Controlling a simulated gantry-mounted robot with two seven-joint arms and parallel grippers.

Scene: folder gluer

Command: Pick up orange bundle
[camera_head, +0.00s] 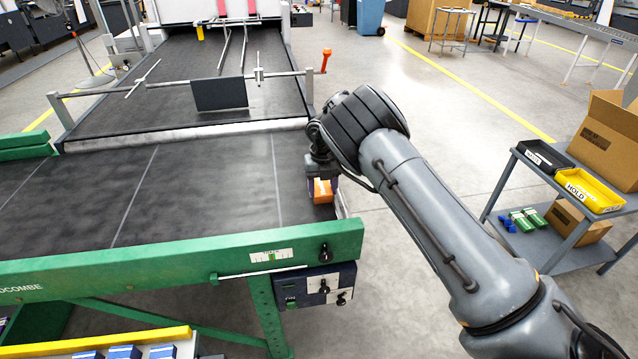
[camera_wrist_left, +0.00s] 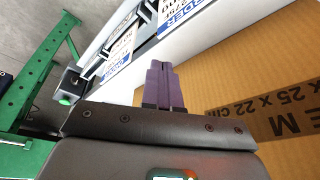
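The orange bundle (camera_head: 321,191) is at the right end of the dark conveyor belt, near its edge, in the head view. My right gripper (camera_head: 322,180) points down right over it, and the wrist and gripper hide its top. The fingers are too small and covered to show whether they are closed on the bundle or only around it. My left gripper is outside the head view. In the left wrist view, its two purplish fingers (camera_wrist_left: 163,88) lie close together with nothing between them, in front of a brown cardboard surface.
A green rail (camera_head: 180,258) with a control box (camera_head: 317,286) runs along the belt's near side. A shelf cart on the right holds a yellow HOLD tray (camera_head: 590,190), a black tray (camera_head: 543,157) and cardboard boxes. The belt left of the bundle is clear.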

